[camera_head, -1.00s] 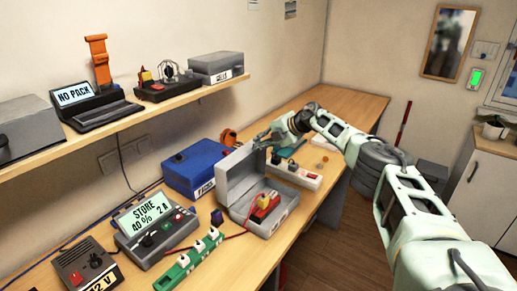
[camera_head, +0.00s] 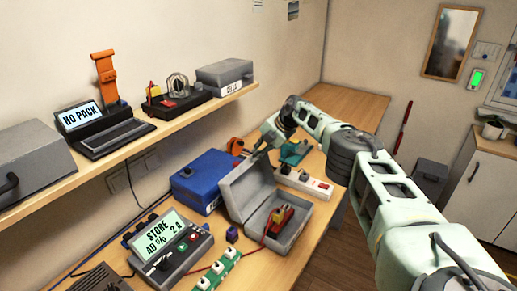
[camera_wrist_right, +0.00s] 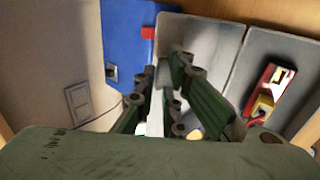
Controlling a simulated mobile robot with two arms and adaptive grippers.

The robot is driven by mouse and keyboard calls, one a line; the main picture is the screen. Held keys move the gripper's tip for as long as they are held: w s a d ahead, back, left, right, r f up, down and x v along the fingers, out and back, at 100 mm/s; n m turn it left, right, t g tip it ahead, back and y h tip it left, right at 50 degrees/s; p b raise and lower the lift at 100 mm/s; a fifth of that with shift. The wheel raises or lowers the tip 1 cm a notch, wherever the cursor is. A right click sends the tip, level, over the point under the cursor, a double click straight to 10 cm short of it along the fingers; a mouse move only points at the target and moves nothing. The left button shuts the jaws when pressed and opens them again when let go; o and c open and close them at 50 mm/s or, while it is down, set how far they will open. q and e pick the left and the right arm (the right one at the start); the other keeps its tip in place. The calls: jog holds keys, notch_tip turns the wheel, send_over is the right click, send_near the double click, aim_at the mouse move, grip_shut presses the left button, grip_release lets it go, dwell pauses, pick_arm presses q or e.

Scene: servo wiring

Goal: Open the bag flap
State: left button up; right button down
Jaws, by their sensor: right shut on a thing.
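The grey bag (camera_head: 296,236) looks like an open box on the bench. Its flap (camera_head: 248,191) stands raised on the left, leaning towards the blue box. A red and yellow item (camera_head: 278,219) lies inside the bag. My right gripper (camera_head: 259,150) is at the flap's upper far edge, shut on it. In the right wrist view, the gripper's fingers (camera_wrist_right: 165,88) close around a pale edge beside the grey flap (camera_wrist_right: 205,40). The fingers partly hide that edge. The red and yellow item also shows there (camera_wrist_right: 268,88). My left gripper is not in view.
The blue box (camera_head: 203,183) stands close on the flap's left. A white power strip (camera_head: 306,184) lies behind the bag. A charger with a screen (camera_head: 172,240) and a green strip (camera_head: 219,272) are in front. A loaded shelf (camera_head: 190,112) runs along the wall.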

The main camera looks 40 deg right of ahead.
jog(key=c, duration=1.9)
grip_release()
jog(key=shift+a, duration=0.1)
jog(key=shift+c, duration=0.2)
jog(key=shift+f, duration=0.1)
jog(key=shift+s+d+r, duration=0.2)
jog(key=shift+s+r, duration=0.05)
jog(key=shift+r, duration=0.4)
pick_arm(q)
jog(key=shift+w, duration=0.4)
pick_arm(e)
jog(key=v, duration=1)
jog(key=shift+s+r, duration=0.2)
jog(key=shift+s, duration=0.1)
jog(key=shift+d, duration=0.1)
